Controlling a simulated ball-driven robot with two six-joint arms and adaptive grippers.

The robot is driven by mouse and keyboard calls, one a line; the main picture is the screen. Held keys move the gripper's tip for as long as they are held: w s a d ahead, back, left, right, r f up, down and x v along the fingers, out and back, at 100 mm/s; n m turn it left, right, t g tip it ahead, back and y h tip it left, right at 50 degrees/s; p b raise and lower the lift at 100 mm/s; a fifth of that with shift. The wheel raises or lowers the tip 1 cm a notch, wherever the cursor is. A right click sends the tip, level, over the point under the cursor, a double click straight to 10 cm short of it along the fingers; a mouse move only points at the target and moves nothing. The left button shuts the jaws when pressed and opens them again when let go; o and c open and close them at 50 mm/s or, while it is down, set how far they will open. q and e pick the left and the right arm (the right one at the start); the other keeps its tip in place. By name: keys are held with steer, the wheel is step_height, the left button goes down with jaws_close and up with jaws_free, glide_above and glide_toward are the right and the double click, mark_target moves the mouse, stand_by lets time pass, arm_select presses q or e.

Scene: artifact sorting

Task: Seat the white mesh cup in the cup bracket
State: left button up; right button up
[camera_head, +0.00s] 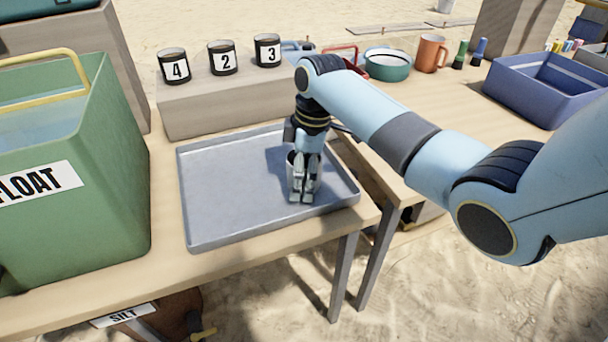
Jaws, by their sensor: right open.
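My right gripper (303,196) comes in from the right and points down over the right part of the grey tray (215,236). Its fingers are open. A small pale, cup-like shape shows at and behind the fingers, mostly hidden by them. It may be the white mesh cup, but I cannot tell this for sure, nor whether the fingers touch it. I cannot make out the cup bracket clearly. My left gripper is out of view.
A tall green FLOAT bin (115,170) stands left of the tray. Behind the tray, a block (200,110) carries black numbered cups. A teal bowl (388,68), an orange mug (432,52) and a blue crate (545,95) stand at the back right. The tray's left part is bare.

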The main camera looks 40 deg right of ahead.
steer(key=c, duration=1)
steer(key=shift+c, duration=0.2)
